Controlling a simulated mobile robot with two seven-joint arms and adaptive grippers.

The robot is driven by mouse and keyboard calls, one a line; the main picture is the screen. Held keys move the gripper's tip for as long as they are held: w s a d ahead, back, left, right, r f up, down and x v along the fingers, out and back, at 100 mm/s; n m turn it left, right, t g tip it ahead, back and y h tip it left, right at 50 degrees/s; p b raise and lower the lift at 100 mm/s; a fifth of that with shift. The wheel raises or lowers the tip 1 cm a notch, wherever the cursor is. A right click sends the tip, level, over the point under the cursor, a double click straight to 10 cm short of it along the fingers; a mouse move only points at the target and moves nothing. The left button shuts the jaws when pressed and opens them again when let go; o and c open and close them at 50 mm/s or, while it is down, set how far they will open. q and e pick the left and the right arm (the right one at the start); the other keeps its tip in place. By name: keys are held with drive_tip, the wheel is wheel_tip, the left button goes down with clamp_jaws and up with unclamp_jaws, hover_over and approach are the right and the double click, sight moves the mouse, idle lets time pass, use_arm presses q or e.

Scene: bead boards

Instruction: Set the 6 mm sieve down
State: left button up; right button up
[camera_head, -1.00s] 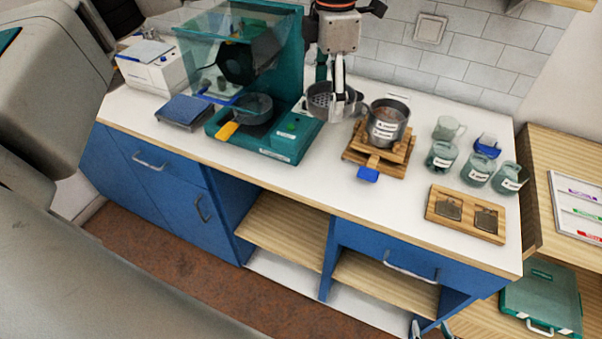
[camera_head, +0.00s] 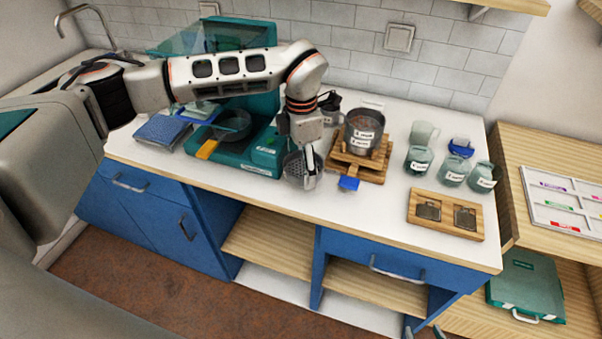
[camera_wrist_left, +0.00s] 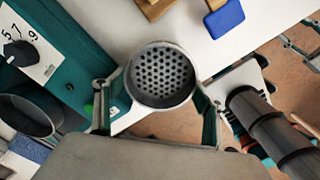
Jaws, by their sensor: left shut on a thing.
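The 6 mm sieve is a round grey metal pan with a perforated bottom. In the head view the sieve (camera_head: 292,168) is over the white counter, between the teal machine and the wooden stand. My left gripper (camera_head: 308,178) is shut on it and partly covers it. In the left wrist view the sieve (camera_wrist_left: 163,75) sits between the two fingers, its holed floor facing the camera and empty. I cannot tell whether it touches the counter. My right gripper (camera_head: 422,333) shows only its tips, apart and empty, at the bottom edge.
The teal machine (camera_head: 262,148) stands left of the sieve. The wooden stand (camera_head: 345,172) with a labelled grey pot (camera_head: 364,132) is close on the right. Jars (camera_head: 418,160) and a wooden tray (camera_head: 446,232) are further right. White counter is bare around the front edge.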

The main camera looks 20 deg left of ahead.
sight(301, 172)
use_arm(q)
drive_tip(key=shift+f+p, duration=0.3)
drive_tip(key=shift+f, duration=1.7)
drive_tip(key=shift+f, duration=0.15)
drive_tip(key=o, duration=1.1)
wheel_tip(301, 172, up, 12)
drive_tip(key=shift+r+b, duration=0.15)
drive_tip(key=shift+b, duration=0.6)
drive_tip(key=shift+s, duration=0.1)
